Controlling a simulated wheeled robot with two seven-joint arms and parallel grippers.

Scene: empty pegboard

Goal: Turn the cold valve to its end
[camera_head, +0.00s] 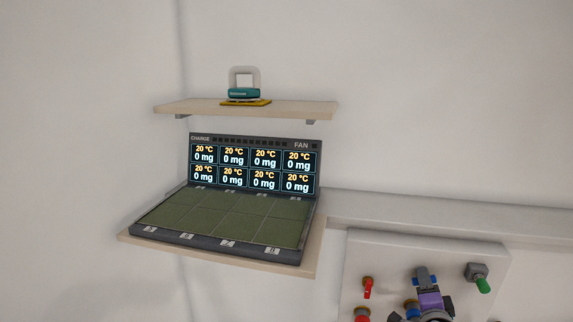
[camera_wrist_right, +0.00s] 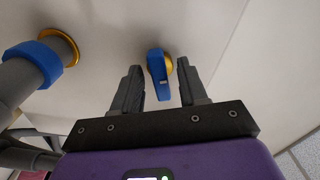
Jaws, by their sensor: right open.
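The cold valve's blue lever (camera_wrist_right: 157,72) shows in the right wrist view, on a brass base on a pale panel. It also shows small in the head view (camera_head: 422,275), partly hidden by my gripper. My right gripper (camera_wrist_right: 160,82) is open. Its two dark fingers stand on either side of the lever, with a visible gap on each side. In the head view, my right gripper (camera_head: 427,285) is at the panel, its purple body below the blue lever. My left gripper is not in view.
The panel (camera_head: 390,252) also carries a red lever (camera_head: 368,288) to the left and a green-tipped switch (camera_head: 480,279) to the right. A grey pipe with a blue collar (camera_wrist_right: 50,55) is left of my fingers. A charging tray (camera_head: 225,217) stands farther left.

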